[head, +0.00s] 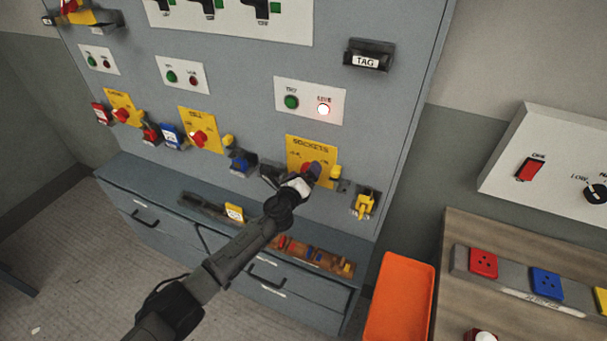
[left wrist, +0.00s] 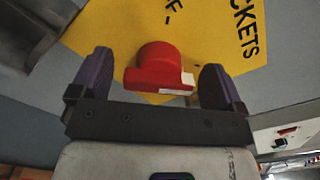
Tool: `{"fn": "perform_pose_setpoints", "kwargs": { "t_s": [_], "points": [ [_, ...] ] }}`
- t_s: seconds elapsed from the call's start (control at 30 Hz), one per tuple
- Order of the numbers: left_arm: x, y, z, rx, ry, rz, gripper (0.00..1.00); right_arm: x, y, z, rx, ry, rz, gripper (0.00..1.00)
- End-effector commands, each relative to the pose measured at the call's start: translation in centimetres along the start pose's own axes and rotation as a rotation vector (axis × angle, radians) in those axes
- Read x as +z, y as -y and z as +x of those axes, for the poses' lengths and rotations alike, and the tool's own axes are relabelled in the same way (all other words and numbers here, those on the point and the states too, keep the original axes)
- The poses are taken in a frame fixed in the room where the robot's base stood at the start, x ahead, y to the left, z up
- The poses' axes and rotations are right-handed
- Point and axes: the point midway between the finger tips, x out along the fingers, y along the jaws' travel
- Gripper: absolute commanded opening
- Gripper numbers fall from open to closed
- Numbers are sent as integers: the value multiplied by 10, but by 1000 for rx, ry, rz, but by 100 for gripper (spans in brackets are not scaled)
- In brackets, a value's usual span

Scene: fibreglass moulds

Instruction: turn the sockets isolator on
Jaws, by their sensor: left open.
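The sockets isolator is a yellow plate (head: 300,148) marked SOCKETS on the grey panel, and its plate also fills the top of the left wrist view (left wrist: 205,30). Its red rotary knob (left wrist: 160,70) shows close up in the left wrist view. In the head view my gripper mostly hides the knob. My left gripper (left wrist: 158,85) is open, with one purple finger on each side of the knob. I cannot tell whether the fingers touch it. In the head view the left gripper (head: 312,172) is at the isolator's lower part. My right gripper is not in view.
A TAG holder (head: 368,54) juts out above right. A yellow padlock-like piece (head: 364,204) hangs at lower right. A ledge with drawers (head: 150,205) runs below.

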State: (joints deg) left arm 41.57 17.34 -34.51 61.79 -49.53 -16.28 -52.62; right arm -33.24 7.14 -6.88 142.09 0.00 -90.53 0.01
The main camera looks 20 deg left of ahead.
Motion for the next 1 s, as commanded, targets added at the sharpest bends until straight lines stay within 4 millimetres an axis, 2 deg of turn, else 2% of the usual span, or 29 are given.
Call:
{"fn": "perform_pose_setpoints", "kwargs": {
  "t_s": [0.17, 0.27, 0.7, 1.0],
  "points": [
    [1, 0, -6, 0, -1, 0, 94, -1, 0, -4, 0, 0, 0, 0],
    [1, 1, -17, 0, -1, 0, 94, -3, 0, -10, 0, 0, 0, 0],
    [0, 0, -96, 0, -2, 0, 94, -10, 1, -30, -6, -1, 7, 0],
    [0, 0, -131, 1, 0, 0, 94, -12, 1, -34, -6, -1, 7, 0]
  ]
}}
